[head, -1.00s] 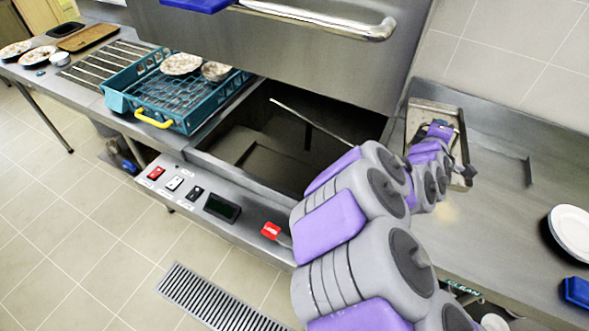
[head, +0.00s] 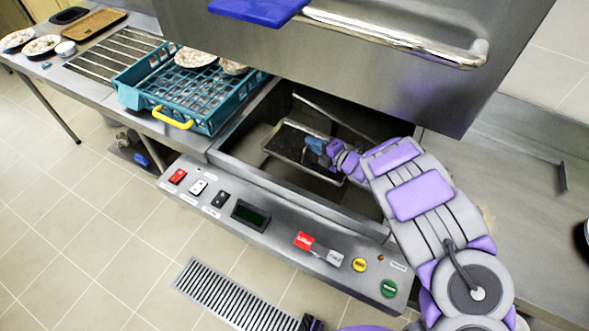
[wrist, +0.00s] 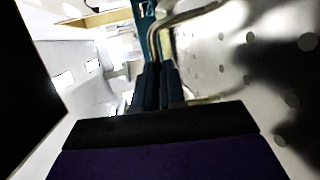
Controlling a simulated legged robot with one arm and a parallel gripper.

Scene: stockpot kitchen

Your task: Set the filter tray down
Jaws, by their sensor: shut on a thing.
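The filter tray (head: 287,143) is a shallow metal tray with a dark, perforated-looking inside. In the head view it is inside the open well of the dishwasher (head: 225,152), below the raised hood. My gripper (head: 318,147) is shut on the tray's right part, near a blue piece. In the wrist view my gripper (wrist: 158,88) is seen close up, with a curved metal rim and a pale surface with holes beside it. I cannot tell whether the tray's underside touches anything in the well.
A teal dish rack (head: 190,95) with bowls stands on the left counter. The raised hood (head: 350,60) with its bar handle hangs above the well. A control panel (head: 250,214) with buttons runs along the front. The right counter (head: 525,170) is mostly bare.

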